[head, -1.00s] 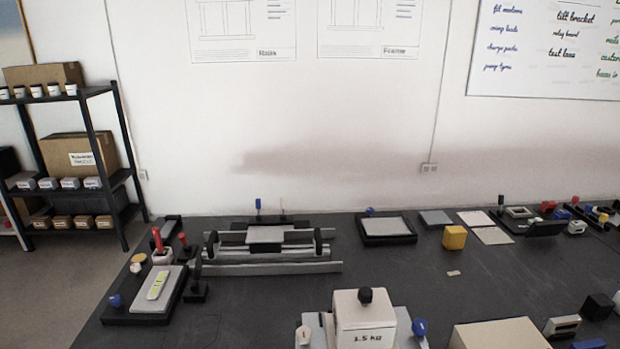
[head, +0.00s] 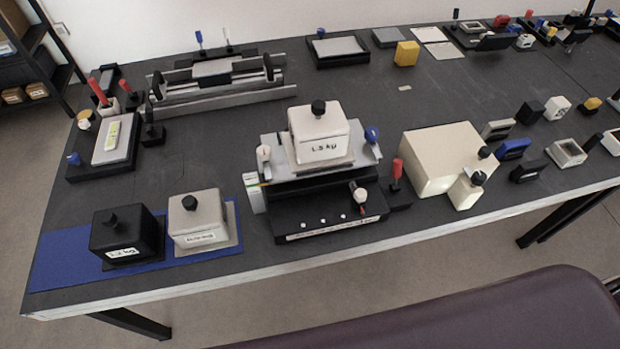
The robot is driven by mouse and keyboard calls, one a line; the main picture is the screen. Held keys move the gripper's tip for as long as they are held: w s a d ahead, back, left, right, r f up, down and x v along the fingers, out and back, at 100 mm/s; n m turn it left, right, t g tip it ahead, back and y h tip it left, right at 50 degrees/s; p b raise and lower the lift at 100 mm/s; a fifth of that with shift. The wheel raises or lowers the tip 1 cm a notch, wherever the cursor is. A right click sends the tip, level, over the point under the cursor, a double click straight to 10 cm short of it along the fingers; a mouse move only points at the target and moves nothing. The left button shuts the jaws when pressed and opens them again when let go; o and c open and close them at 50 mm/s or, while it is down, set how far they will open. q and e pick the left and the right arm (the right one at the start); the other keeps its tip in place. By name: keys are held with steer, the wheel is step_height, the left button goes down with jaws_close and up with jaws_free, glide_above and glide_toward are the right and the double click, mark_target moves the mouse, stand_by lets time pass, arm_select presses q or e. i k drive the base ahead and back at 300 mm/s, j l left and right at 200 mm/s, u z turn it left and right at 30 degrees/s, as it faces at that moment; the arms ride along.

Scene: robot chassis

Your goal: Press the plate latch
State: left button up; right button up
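A black device (head: 330,215) stands near the table's front edge, with a grey plate (head: 275,147) on top. A white weight marked 1.5 kg (head: 319,135) with a black knob sits on the plate. A white-topped knob (head: 264,155) stands at the plate's left and a blue knob (head: 371,136) at its right. A white knob (head: 360,196) is on the device's front right, and a red-handled piece (head: 397,172) stands beside it. I cannot tell which part is the plate latch. Neither of my grippers is in view.
A black weight (head: 122,235) and a grey weight (head: 197,218) stand on a blue mat (head: 65,262) at front left. A cream box (head: 437,158) is right of the device. A rail fixture (head: 215,85) stands behind. Dark tabletop (head: 340,88) is clear behind the device.

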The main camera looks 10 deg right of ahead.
mark_target(397, 164)
steer(key=k+l+z, duration=0.1)
steer(key=z, duration=0.85)
steer(key=i+l, duration=0.05)
